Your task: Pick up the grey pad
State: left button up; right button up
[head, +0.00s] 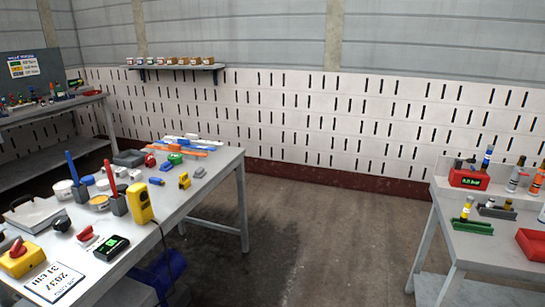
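A small grey block (199,172) lies near the right edge of the left table, to the right of a small yellow item. A larger dark grey flat box (128,158) sits at the table's far edge. A light grey flat piece (35,215) with a dark handle-like part lies at the table's left end. I cannot tell which of these grey things is the pad. Neither of my grippers is in view.
The left table (228,160) is crowded with a yellow meter (139,203), pen holders, tubs and tools. A blue crate (160,272) stands beneath it. The right table (460,250) holds a red display box (468,179) and trays. The floor between them is clear.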

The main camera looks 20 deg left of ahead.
aim_at(200, 173)
jog(key=i+j+u, duration=0.1)
jog(key=i+u, duration=0.2)
jog(key=i, duration=0.25)
jog(key=i+u, duration=0.25)
jog(key=i, duration=0.3)
